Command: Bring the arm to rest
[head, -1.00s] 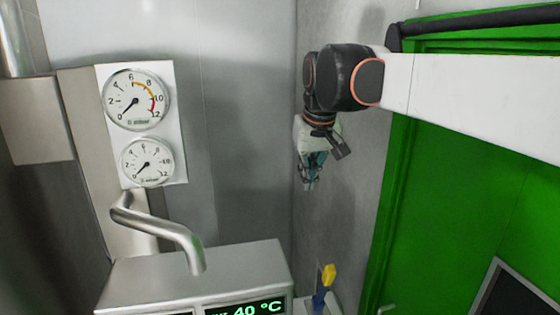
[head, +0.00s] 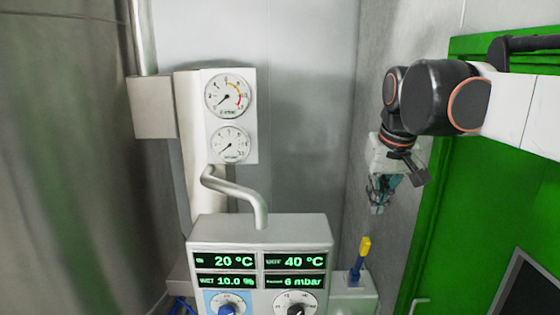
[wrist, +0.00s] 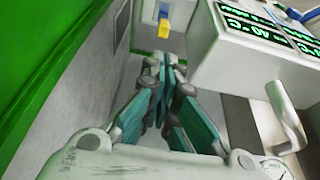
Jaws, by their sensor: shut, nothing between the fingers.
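My gripper (head: 379,192) hangs below my wrist at the right of the head view, with its fingers pointing down. In the wrist view my gripper (wrist: 165,68) has its teal fingers together, with nothing between them. It is apart from the control panel (head: 262,231), up and to the right of it in the head view. No object is held.
The control panel has green displays, a blue knob (head: 228,304) and a black-and-white knob (head: 295,304). Two gauges (head: 228,96) and a bent pipe (head: 240,192) are above it. A yellow-and-blue handle (head: 360,258) stands beside it. A green door (head: 470,210) is at right.

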